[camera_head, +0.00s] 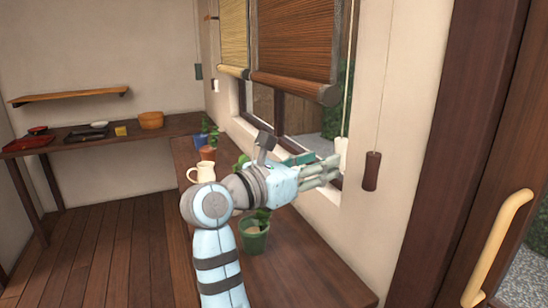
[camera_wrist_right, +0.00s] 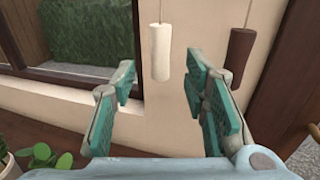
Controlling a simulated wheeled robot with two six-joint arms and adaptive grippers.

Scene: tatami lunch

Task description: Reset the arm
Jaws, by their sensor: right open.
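My right gripper (camera_head: 328,172) reaches out over the side counter toward the window wall in the head view. In the right wrist view its two teal-padded fingers (camera_wrist_right: 160,95) stand wide apart with nothing between them. A white cord pull (camera_wrist_right: 161,52) hangs beyond the fingers, and in the head view this white pull (camera_head: 341,153) is close by the fingertips. A dark brown cord pull (camera_wrist_right: 240,52) hangs to its right; it also shows in the head view (camera_head: 371,171). I cannot tell whether either pull touches a finger. My left gripper is not in view.
The counter (camera_head: 300,270) under my arm holds a green pot with a plant (camera_head: 255,238), a cream pitcher (camera_head: 203,172) and more pots. Two rolled blinds (camera_head: 296,45) hang above the window. A back table (camera_head: 100,138) holds trays and a wooden tub (camera_head: 151,120). The floor at left is clear.

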